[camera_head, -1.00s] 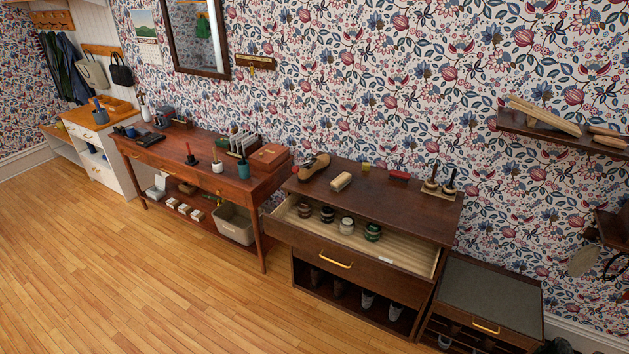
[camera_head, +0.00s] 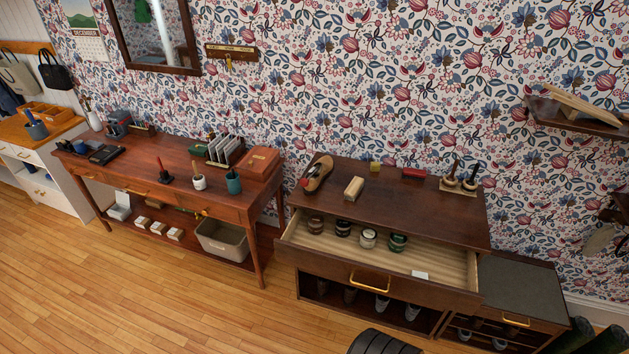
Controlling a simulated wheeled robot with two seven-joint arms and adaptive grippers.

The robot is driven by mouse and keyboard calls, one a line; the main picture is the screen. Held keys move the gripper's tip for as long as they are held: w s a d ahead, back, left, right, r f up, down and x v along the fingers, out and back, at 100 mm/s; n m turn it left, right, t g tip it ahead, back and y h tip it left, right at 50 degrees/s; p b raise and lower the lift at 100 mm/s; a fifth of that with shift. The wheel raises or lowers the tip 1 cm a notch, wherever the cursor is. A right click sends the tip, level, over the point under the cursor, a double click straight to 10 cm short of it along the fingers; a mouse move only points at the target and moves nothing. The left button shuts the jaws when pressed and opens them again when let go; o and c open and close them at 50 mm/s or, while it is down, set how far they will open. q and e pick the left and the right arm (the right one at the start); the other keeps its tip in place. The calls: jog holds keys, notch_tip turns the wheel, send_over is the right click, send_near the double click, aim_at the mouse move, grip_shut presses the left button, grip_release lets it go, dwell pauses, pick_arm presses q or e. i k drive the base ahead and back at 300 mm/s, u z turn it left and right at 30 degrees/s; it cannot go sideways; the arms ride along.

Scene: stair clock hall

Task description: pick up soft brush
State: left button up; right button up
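Several brush-like things lie on the dark wooden cabinet (camera_head: 400,212). A pale block (camera_head: 354,188), perhaps a brush, lies right of a brown shoe (camera_head: 318,173). A red block (camera_head: 414,173) lies farther back. Two dark-handled round daubers (camera_head: 460,178) stand upright on a light mat (camera_head: 458,188) at the back right. I cannot tell which of these is the soft brush; bristles are too small to make out.
The cabinet's top drawer (camera_head: 442,269) is pulled out, with several round jars (camera_head: 368,238) inside. A brown table (camera_head: 150,160) stands to the left. A low grey-topped cabinet (camera_head: 520,290) stands to the right. The wooden floor (camera_head: 130,310) in front is mostly clear.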

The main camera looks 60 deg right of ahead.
aim_at(355, 187)
jog(key=z, duration=0.15)
jog(key=i, duration=0.8)
jog(key=z, duration=1.15)
jog(key=i, duration=0.75)
jog(key=z, duration=0.85)
